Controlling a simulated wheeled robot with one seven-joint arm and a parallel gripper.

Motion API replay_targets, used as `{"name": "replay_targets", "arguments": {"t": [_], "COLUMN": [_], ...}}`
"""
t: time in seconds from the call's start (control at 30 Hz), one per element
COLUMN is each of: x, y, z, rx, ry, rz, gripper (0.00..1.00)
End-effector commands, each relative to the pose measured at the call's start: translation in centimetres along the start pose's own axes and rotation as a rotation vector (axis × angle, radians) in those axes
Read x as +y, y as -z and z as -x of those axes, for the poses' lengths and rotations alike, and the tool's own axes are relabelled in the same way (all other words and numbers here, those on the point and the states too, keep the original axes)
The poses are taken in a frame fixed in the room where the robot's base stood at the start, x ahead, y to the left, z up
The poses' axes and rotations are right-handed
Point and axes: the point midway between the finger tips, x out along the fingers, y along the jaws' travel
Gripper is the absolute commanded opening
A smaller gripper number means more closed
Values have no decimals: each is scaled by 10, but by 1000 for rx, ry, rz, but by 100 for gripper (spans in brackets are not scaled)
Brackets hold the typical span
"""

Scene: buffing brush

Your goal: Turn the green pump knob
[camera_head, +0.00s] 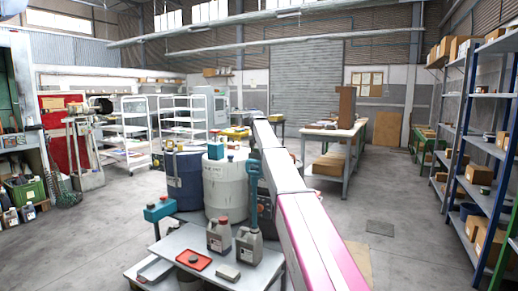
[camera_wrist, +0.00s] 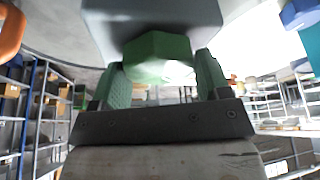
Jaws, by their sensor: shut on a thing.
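The green knob (camera_wrist: 158,50) is a faceted green piece under a grey block (camera_wrist: 150,14) at the top of the wrist view. My gripper (camera_wrist: 160,68) has its two green fingers on either side of the knob, closed on it. The dark gripper body fills the lower middle of that view. In the head view my white and pink arm reaches forward past the drums. My gripper and the knob cannot be made out there. A teal device (camera_head: 253,174) stands beside the arm, by the white drum.
A blue drum (camera_head: 186,178) and a white drum (camera_head: 226,187) stand left of my arm. A grey cart (camera_head: 215,262) in front holds two jugs and a red tray (camera_head: 194,260). Blue shelving (camera_head: 478,140) lines the right. The floor between the shelving and arm is mostly clear.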

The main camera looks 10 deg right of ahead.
Motion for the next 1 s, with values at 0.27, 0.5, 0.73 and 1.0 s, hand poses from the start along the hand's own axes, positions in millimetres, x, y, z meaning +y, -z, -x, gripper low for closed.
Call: {"name": "replay_targets", "arguments": {"t": [0.27, 0.5, 0.73, 1.0], "x": [-2, -3, -3, -2], "y": [1, 1, 1, 0], "z": [0, 0, 0, 0], "rx": [-1, -2, -2, -2], "ry": [-96, -162, -200, -216], "rz": [-231, -389, -483, -525], "gripper": [46, 46, 46, 46]}}
